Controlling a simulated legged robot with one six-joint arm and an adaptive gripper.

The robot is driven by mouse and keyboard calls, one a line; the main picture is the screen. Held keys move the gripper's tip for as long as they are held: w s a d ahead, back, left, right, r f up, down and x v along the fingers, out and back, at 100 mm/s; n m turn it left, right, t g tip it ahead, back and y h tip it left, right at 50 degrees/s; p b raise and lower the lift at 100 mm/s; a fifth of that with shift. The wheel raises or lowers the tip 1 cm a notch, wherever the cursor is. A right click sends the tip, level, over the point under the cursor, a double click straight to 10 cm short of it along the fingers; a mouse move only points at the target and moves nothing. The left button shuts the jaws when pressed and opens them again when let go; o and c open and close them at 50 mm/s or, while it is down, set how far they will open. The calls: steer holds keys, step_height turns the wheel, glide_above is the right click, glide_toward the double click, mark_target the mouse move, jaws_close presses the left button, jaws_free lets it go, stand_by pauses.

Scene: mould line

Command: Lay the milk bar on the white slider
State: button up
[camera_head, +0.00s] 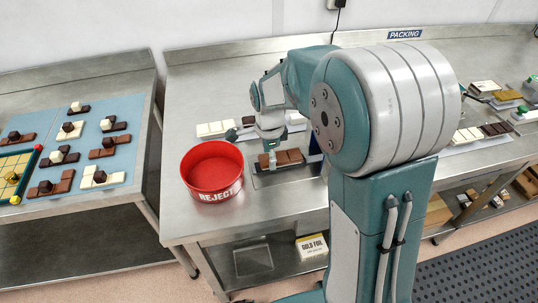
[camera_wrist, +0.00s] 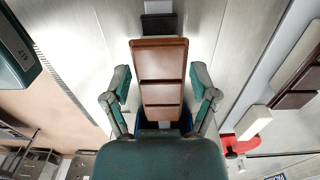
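The brown milk bar (camera_head: 282,158) is in segments and sits over a dark flat plate (camera_head: 296,183) at mid-table. In the wrist view the bar (camera_wrist: 161,75) lies lengthwise between my two fingers. My gripper (camera_head: 270,136) is just above the bar, pointing down. In the wrist view my gripper (camera_wrist: 161,82) has a finger on each side of the bar, with narrow gaps showing, so it looks open around it. I cannot tell whether the bar is clear of the plate. I cannot make out the white slider for certain; my arm hides part of the table.
A red REJECT bin (camera_head: 212,173) stands close left of the bar. A white bar (camera_head: 215,128) lies behind it on a pale strip. More bars (camera_head: 468,134) lie at right. A separate table (camera_head: 100,201) at left holds several chocolate pieces.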

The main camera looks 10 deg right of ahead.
stand_by(0.4)
step_height(320, 180, up, 11)
steer(key=s+d+r+n+t, duration=0.1)
steer(key=s+r+n+t, duration=0.1)
steer(key=s+n, duration=0.7)
steer(key=s+d+r+n+t, duration=0.2)
steer(key=s+n+t, duration=0.1)
steer(key=s+n, duration=0.6)
steer(key=s, duration=0.3)
steer(key=shift+t, duration=0.4)
steer(key=shift+d, duration=0.15)
